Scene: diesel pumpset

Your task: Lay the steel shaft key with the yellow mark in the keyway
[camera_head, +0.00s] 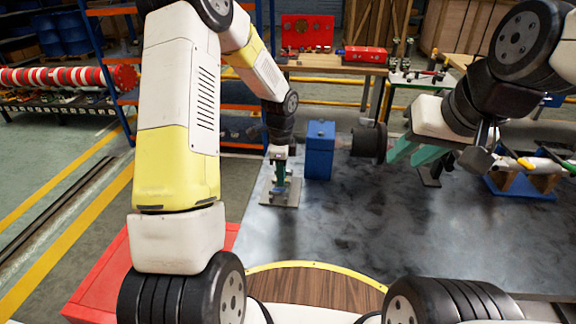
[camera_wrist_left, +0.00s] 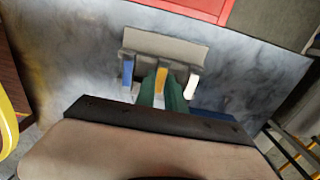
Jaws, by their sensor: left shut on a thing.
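My left gripper (camera_head: 280,178) is low over a small grey rack (camera_head: 281,196) on the dark table in the head view. In the left wrist view its green fingers (camera_wrist_left: 162,95) are closed around the yellow-marked key (camera_wrist_left: 161,80), which stands upright at the rack (camera_wrist_left: 165,48). A blue-marked key (camera_wrist_left: 127,72) and a white-marked key (camera_wrist_left: 192,82) stand on either side. Whether the yellow-marked key is clear of the rack cannot be told. My right gripper (camera_head: 412,154) hangs at the right with its green fingers apart and looks empty. I cannot make out the keyway.
A blue box (camera_head: 320,150) stands just right of the rack. A dark round part (camera_head: 369,143) is beside my right gripper. A pale cylinder (camera_head: 545,165) lies on a blue-and-wood stand (camera_head: 522,187) at the right. The front middle of the table (camera_head: 340,225) is clear.

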